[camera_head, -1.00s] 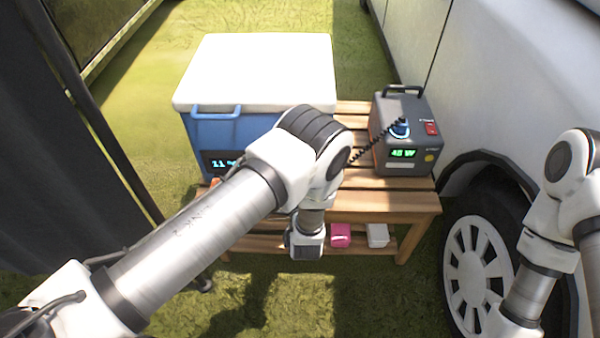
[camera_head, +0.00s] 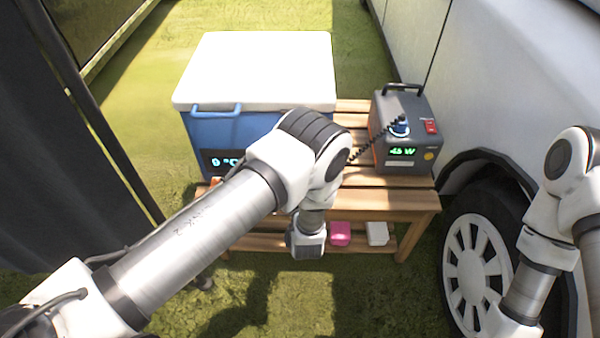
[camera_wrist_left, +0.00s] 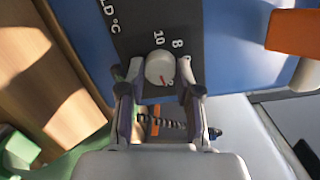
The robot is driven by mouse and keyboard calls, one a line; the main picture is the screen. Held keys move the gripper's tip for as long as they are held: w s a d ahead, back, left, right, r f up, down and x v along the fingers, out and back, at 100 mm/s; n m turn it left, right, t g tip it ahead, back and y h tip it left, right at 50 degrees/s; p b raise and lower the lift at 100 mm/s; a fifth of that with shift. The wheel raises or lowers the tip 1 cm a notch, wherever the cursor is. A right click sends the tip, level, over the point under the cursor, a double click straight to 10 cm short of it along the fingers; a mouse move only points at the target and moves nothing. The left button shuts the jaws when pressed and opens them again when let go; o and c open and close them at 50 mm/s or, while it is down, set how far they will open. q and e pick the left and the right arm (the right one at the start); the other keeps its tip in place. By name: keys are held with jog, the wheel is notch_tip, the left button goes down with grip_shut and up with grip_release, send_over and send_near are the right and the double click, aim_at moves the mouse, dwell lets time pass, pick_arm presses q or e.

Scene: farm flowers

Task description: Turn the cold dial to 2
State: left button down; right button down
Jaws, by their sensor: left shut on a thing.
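The cold dial (camera_wrist_left: 159,67) is a small pale round knob with a red mark, on a dark panel (camera_wrist_left: 125,25) of the blue cooler. The numbers 10 and 8 are printed beside it; the red mark points toward the gripper side, and any number there is hidden. My left gripper (camera_wrist_left: 160,88) has one finger on each side of the dial and is shut on it. In the head view the cooler (camera_head: 235,130) has a white lid, and its display (camera_head: 222,162) seems to read 9 °C. My left arm hides the dial and gripper there. My right gripper is out of view.
The cooler stands on a slatted wooden bench (camera_head: 400,196). A grey power unit (camera_head: 398,155) with a coiled cable stands right of it. Pink and white boxes lie on the lower shelf. An orange block (camera_wrist_left: 295,32) is near the panel. A white vehicle (camera_head: 510,90) borders the right.

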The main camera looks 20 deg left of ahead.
pick_arm(q)
jog(key=c, duration=0.8)
grip_release()
